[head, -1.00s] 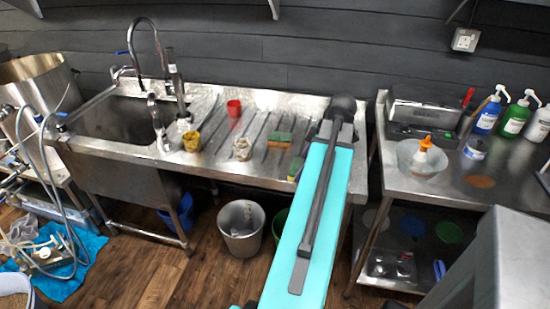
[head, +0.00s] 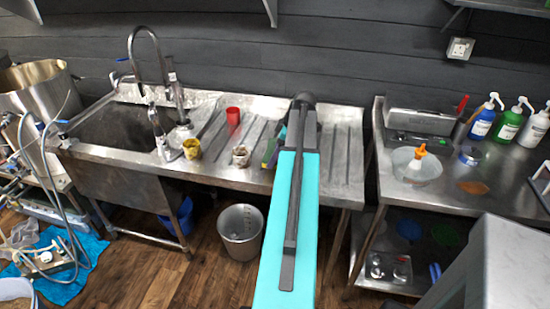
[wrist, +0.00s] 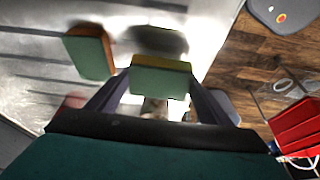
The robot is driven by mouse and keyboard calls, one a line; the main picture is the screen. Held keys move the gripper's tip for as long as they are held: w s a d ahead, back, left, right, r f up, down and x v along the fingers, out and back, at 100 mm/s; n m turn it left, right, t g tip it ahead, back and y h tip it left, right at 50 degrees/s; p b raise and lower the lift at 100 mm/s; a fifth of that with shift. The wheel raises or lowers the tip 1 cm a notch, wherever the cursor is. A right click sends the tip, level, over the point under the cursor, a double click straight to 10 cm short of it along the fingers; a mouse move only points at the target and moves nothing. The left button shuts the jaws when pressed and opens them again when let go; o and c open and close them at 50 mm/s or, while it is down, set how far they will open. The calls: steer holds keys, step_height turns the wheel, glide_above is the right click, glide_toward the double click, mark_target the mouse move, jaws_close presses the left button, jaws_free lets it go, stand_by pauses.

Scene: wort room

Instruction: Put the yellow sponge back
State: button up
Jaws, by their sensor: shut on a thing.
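The yellow sponge (wrist: 160,82), yellow with a green face, is between the fingers of my gripper (wrist: 160,92) in the wrist view. My gripper is shut on it, above the steel drainboard (wrist: 40,75). In the head view a small yellow-green part of the sponge (head: 269,152) shows left of my arm; the arm hides most of my gripper. A second sponge (wrist: 90,52), green and orange, lies on the drainboard to the left in the wrist view.
A red cup (head: 233,115), a yellow cup (head: 191,148) and a whitish cup (head: 240,155) stand on the drainboard, left of my arm. The sink (head: 110,125) is farther left. The drainboard's right end (head: 343,165) is clear. A side table (head: 450,195) with bottles stands right.

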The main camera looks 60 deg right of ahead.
steer(key=shift+w+d, duration=0.1)
steer(key=shift+w, duration=0.25)
steer(key=shift+f, duration=0.1)
steer(key=shift+f+p, duration=0.7)
steer(key=shift+f, duration=1)
steer(key=shift+f, duration=0.1)
steer(key=o, duration=1)
steer(key=shift+s+r, duration=0.1)
steer(key=shift+r, duration=0.15)
steer(key=shift+b+v, duration=1.55)
steer(key=shift+v, duration=4.35)
